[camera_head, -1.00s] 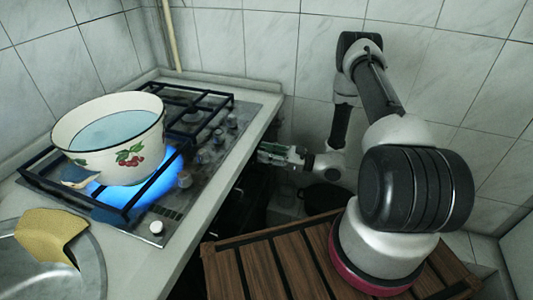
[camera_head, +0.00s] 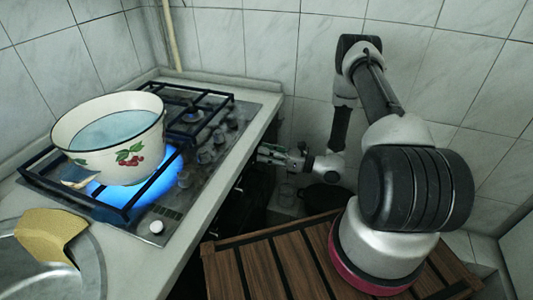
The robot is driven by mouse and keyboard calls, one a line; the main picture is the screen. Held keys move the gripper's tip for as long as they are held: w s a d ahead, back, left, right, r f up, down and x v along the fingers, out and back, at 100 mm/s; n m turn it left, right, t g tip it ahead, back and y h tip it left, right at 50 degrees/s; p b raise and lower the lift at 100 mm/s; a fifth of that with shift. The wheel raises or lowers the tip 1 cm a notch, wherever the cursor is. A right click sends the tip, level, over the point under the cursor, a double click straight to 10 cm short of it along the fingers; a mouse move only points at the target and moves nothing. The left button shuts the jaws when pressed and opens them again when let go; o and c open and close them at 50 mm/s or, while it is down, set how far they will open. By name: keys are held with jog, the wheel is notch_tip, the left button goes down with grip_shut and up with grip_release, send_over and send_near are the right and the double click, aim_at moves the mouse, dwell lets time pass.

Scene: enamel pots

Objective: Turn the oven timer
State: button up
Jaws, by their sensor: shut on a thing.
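The oven front (camera_head: 243,198) is a dark panel under the counter edge, seen at a steep angle and mostly in shadow. My gripper (camera_head: 262,154) reaches in from the right, level, with its fingertips at the upper part of the oven front just below the counter edge. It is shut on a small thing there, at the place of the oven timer. The timer itself is hidden by the fingers and the counter edge, so its angle cannot be told.
A cream enamel pot (camera_head: 109,138) with cherries and bluish liquid stands over a lit blue burner on the gas hob (camera_head: 172,213). A yellow cloth (camera_head: 48,235) lies over the sink edge (camera_head: 92,262). Dark cookware (camera_head: 322,197) stands low behind the slatted wooden top (camera_head: 265,262).

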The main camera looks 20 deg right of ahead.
jog(key=o, duration=1)
jog(key=v, duration=1.2)
